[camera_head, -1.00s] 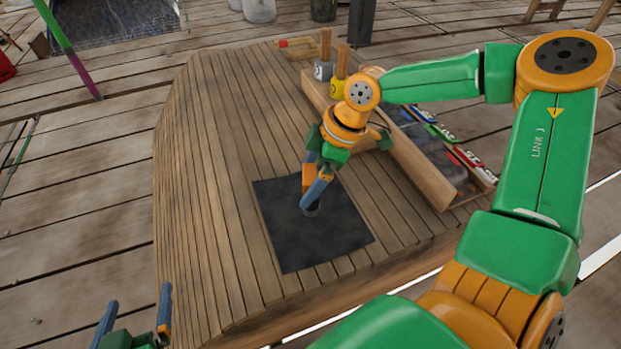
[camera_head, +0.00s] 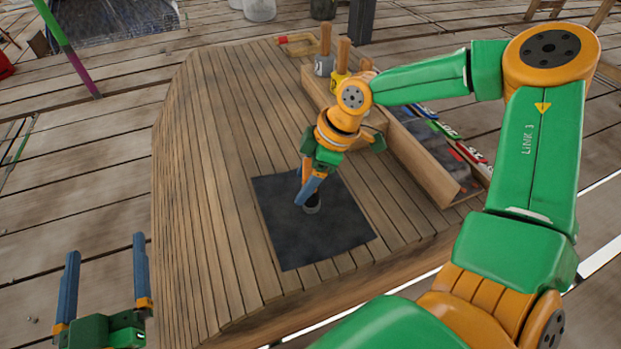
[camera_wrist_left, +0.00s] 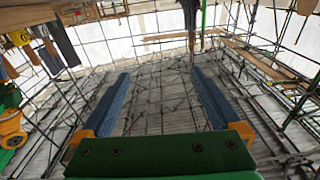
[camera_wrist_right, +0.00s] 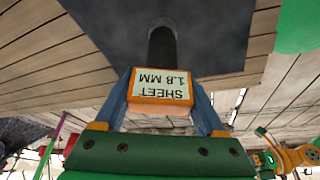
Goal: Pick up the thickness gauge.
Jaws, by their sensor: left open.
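The thickness gauge appears to be the orange block with a pale label reading "SHEET 1.8 MM" (camera_wrist_right: 160,87), with a dark cylinder (camera_wrist_right: 162,45) beyond it. In the head view, the cylinder's dark end (camera_head: 312,204) is over the dark square sheet (camera_head: 320,235); I cannot tell whether they touch. My right gripper (camera_head: 308,188) points down there, its blue fingers against both sides of the block. The fingers hide most of the gauge in the head view. My left gripper (camera_head: 105,246) is open and empty, left of the curved plank surface.
The curved wooden plank surface (camera_head: 205,170) carries the dark sheet. A wooden rail or tray (camera_head: 420,170) with wooden-handled tools (camera_head: 342,58) and coloured labelled strips lies along its right side. A red-ended frame (camera_head: 297,42) lies at the back. The surface's left part is clear.

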